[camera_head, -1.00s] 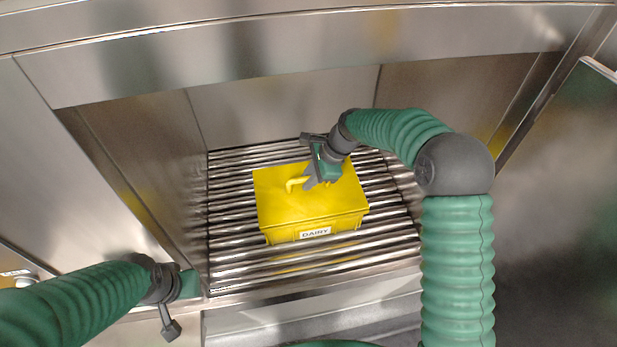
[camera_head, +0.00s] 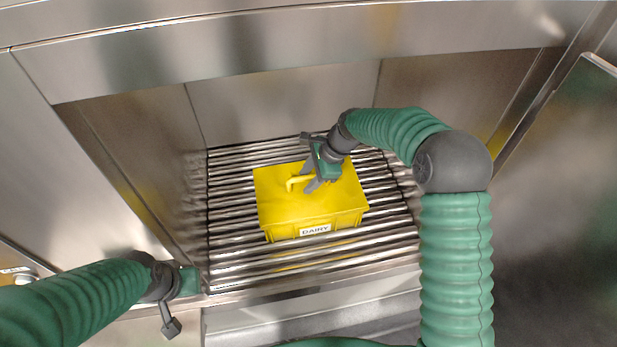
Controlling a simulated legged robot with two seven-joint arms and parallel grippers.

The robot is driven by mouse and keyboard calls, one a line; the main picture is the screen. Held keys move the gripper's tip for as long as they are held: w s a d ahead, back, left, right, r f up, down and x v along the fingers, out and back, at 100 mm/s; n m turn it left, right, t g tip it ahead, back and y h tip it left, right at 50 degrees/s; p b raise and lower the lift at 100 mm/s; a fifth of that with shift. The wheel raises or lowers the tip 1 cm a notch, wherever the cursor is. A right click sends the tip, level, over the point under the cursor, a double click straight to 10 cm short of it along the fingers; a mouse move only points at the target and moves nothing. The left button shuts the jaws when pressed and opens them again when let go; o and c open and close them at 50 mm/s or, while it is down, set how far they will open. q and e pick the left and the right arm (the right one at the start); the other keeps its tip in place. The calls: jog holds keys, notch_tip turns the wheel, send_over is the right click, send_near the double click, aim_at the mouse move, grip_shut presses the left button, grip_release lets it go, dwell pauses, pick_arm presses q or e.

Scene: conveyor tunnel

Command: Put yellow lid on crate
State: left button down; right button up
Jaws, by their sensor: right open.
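The yellow crate (camera_head: 282,233) stands on the rollers with a white DAIRY label on its front. The yellow lid (camera_head: 330,205) lies flat over the crate's top, and its edges look lined up with the rim. A yellow handle (camera_head: 298,181) rises from the lid. My right gripper (camera_head: 311,178) is open just above the lid, beside the right end of the handle, with its fingers apart.
The roller conveyor (camera_head: 235,250) runs around the crate, with bare rollers on all sides. Metal tunnel walls (camera_head: 140,150) close in at left, right and back. A metal hood edge (camera_head: 300,60) crosses above.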

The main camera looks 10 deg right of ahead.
jog(key=b+v, duration=0.2)
jog(key=v, duration=1.4)
jog(key=shift+d+r, duration=0.2)
jog(key=shift+r, duration=0.2)
jog(key=shift+f+b, duration=0.15)
jog(key=shift+b, duration=0.15)
